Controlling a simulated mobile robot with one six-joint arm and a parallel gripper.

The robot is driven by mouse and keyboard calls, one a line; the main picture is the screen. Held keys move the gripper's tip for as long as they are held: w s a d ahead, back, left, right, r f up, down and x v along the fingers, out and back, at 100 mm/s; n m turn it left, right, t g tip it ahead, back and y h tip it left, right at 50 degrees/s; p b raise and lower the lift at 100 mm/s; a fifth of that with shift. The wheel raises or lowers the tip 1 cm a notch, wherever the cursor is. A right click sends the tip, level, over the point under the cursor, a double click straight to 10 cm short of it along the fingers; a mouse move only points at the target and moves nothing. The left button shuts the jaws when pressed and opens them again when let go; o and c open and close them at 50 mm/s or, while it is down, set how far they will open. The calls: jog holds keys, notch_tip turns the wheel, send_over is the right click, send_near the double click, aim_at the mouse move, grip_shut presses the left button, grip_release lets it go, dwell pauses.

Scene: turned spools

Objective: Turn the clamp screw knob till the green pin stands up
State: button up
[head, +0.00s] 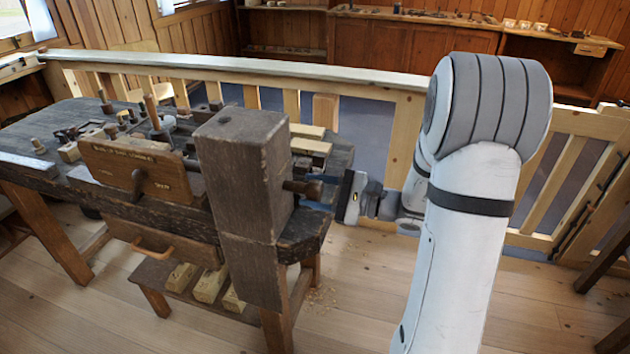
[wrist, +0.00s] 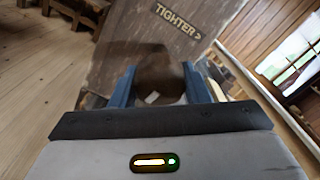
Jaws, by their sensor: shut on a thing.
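The clamp screw knob (head: 304,188) is dark turned wood and sticks out from the right side of a thick dark wooden post (head: 238,165) on the bench. My gripper (head: 328,193) reaches it from the right and is shut on it. In the wrist view, the brown knob (wrist: 158,72) sits between the two blue fingers of my gripper (wrist: 158,84). Behind it, the post's face (wrist: 120,40) carries the word "TIGHTER" and an arrow pointing right. I cannot make out the green pin in either view.
The workbench (head: 45,165) holds small turned parts and a brown lettered board (head: 135,168). A wooden railing (head: 240,66) runs behind the bench and my arm. A low stool (head: 155,275) with pale wood blocks stands underneath. The floor (head: 350,290) in front is mostly open, with some shavings.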

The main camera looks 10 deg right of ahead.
jog(key=m+p, duration=0.3)
jog(key=shift+s+m, duration=0.1)
jog(key=shift+m, duration=0.2)
jog(key=shift+f+m+p, duration=0.1)
jog(key=shift+m+p, duration=1.05)
jog(key=shift+m, duration=0.15)
jog(key=shift+f, duration=0.1)
jog(key=o, duration=1)
jog(key=shift+d, duration=0.15)
jog(key=v, duration=0.7)
jog(key=shift+s+d, duration=0.25)
